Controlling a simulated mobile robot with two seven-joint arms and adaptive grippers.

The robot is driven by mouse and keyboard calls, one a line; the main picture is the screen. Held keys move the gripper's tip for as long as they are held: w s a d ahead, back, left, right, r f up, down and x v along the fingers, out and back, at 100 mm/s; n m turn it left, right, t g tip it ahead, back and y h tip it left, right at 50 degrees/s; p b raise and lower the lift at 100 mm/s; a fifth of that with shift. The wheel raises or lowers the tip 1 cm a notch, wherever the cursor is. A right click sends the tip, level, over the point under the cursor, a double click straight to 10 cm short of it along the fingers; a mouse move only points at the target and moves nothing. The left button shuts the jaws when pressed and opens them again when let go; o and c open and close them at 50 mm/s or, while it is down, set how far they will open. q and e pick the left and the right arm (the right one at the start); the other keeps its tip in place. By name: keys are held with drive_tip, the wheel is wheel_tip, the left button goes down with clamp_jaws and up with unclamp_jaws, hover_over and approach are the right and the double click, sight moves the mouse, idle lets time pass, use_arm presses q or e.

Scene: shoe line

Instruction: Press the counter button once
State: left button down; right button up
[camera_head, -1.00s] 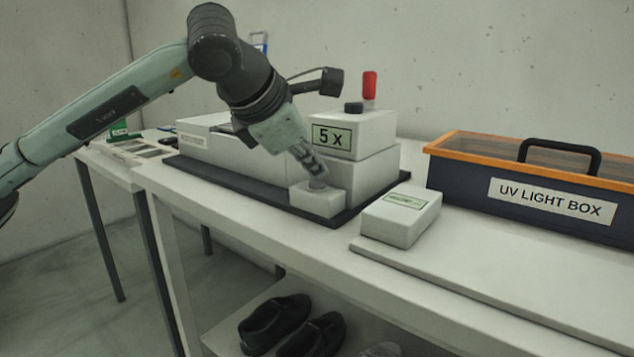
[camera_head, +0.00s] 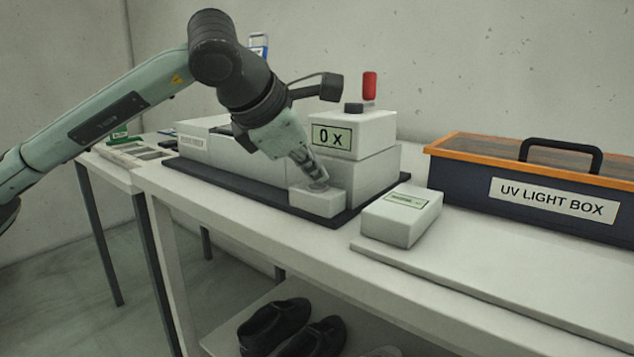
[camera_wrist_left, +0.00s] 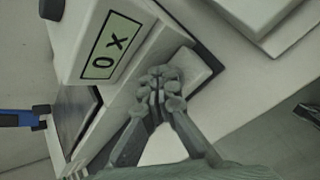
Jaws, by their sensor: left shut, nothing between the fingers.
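The counter machine (camera_head: 375,170) is a white block on a dark base plate. Its green display (camera_head: 332,137) reads "0 x", and it also shows in the left wrist view (camera_wrist_left: 112,45). A low white block (camera_head: 317,203) at the machine's front carries the counter button, which is hidden under my fingertips. My left gripper (camera_head: 319,183) is shut and empty, pointing down with its tips at the top of that block. In the left wrist view the closed fingertips (camera_wrist_left: 165,88) lie over the block (camera_wrist_left: 192,75). My right gripper is not in view.
A small labelled white box (camera_head: 401,216) sits just right of the base plate. The dark UV light box (camera_head: 460,186) with an orange rim is further right. Black shoes (camera_head: 275,324) lie on the shelf below.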

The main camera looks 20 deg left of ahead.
sight(314, 187)
use_arm(q)
drive_tip(key=shift+r+p, duration=0.4)
drive_tip(key=shift+r, duration=0.5)
drive_tip(key=shift+r+p, duration=1.45)
drive_tip(key=shift+r, duration=1.1)
drive_tip(key=shift+f, duration=0.1)
